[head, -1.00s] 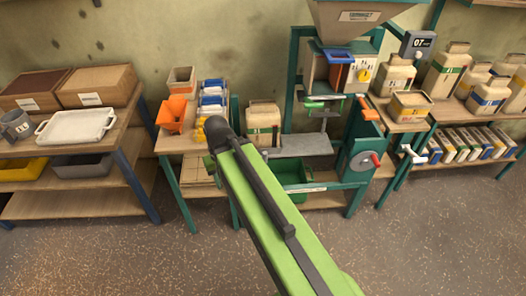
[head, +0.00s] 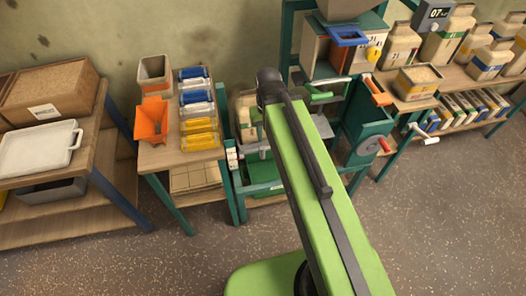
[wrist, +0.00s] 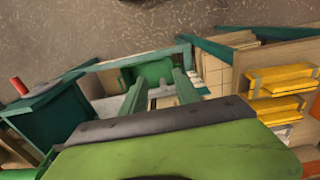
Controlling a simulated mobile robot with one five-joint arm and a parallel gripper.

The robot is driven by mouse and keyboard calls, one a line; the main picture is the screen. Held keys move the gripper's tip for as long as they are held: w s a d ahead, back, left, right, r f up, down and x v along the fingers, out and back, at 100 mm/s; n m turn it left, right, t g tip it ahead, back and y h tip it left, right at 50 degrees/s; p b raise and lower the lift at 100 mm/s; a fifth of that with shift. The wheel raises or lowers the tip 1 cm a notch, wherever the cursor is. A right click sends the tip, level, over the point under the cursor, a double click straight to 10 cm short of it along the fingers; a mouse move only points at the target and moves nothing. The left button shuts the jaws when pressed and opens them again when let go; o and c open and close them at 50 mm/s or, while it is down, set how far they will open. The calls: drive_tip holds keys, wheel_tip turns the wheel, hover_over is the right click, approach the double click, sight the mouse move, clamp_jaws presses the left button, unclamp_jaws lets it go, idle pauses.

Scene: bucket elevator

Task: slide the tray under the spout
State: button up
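A green tray (head: 262,172) sits low inside the teal machine frame, partly behind my arm; it also shows in the wrist view (wrist: 155,70). A white handled tray (head: 38,150) lies on the left shelf, far from my arm. I cannot tell which tray is meant. Under the hopper, the machine has a blue-rimmed bucket (head: 348,37) and a green handle (head: 322,95). The spout cannot be made out clearly. My arm reaches across the machine's front.
Left of the machine, a small table holds an orange scoop bin (head: 152,120) and blue and yellow boxes (head: 197,110). A teal box with a red-knobbed crank (head: 370,147) stands right of my arm. Bags and a grain box (head: 418,80) fill the right shelves. The front floor is clear.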

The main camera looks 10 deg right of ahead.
drive_tip(key=shift+o, duration=1.2)
drive_tip(key=w+d+f+m+b, duration=0.1)
drive_tip(key=w+d+f+b, duration=0.1)
drive_tip(key=w+f+b, duration=0.6)
wheel_tip(320, 180, down, 3)
drive_tip(key=b, duration=0.2)
drive_tip(key=shift+w+r+b, duration=0.15)
drive_tip(key=shift+w+b, duration=0.15)
drive_tip(key=shift+w, duration=0.05)
drive_tip(key=m+b, duration=0.1)
drive_tip(key=b, duration=0.5)
hover_over(263, 154)
drive_tip(key=w, duration=0.1)
wheel_tip(263, 154, down, 6)
wheel_tip(263, 154, down, 17)
drive_tip(key=b, duration=1.7)
drive_tip(key=shift+w, duration=0.1)
drive_tip(key=shift+r, duration=0.1)
drive_tip(key=shift+c, duration=0.5)
clamp_jaws()
drive_tip(key=shift+d, duration=0.1)
